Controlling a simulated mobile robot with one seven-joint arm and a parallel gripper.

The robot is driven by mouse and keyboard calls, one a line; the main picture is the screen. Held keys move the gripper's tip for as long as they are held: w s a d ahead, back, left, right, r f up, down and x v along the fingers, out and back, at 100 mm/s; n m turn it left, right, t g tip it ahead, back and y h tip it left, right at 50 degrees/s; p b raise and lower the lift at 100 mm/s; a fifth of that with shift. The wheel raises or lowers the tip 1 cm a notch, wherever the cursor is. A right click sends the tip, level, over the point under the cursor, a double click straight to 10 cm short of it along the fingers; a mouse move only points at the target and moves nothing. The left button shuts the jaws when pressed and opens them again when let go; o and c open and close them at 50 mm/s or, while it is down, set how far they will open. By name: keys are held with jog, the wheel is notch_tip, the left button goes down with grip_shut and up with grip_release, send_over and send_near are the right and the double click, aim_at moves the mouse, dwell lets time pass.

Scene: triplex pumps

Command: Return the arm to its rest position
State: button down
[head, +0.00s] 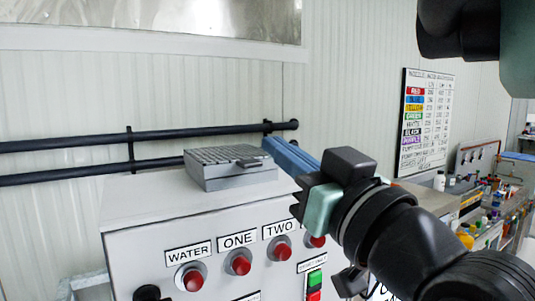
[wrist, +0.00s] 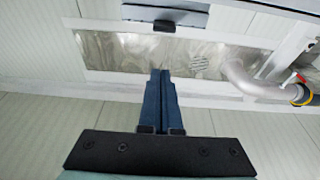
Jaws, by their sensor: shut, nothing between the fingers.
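My gripper (head: 270,145) is in the head view, above the right side of a control box, with its blue fingers pointing left and slightly upward. In the wrist view, the two blue fingers of my gripper (wrist: 160,73) lie together, shut, with nothing between them. My black and green arm reaches in from the lower right of the head view. It hides the right part of the box front and some of its labels.
The control box (head: 140,205) has red buttons labelled WATER, ONE and TWO. A grey ridged block (head: 230,170) sits on top, close to my fingers. Dark pipes (head: 80,143) run along the wall. A bench with bottles (head: 480,215) stands at right, below a colour chart (head: 427,120).

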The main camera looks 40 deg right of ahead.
jog(key=shift+f+b+v, duration=0.3)
jog(key=shift+b+v, duration=0.4)
jog(key=shift+v, duration=1.5)
jog(key=w+a+r+n+t+y, duration=0.1)
jog(key=a+t, duration=0.1)
jog(key=a, duration=0.7)
jog(key=w+a+r+n+t+y+b, duration=0.1)
jog(key=w+a+r+t+y, duration=0.1)
jog(key=a, duration=0.7)
jog(key=w+a+r+t+y+b, duration=0.1)
jog(key=a+r+t+y, duration=0.1)
jog(key=a, duration=0.7)
jog(key=shift+w+a+n+t, duration=0.2)
jog(key=shift+n+t, duration=0.2)
jog(key=shift+t, duration=0.2)
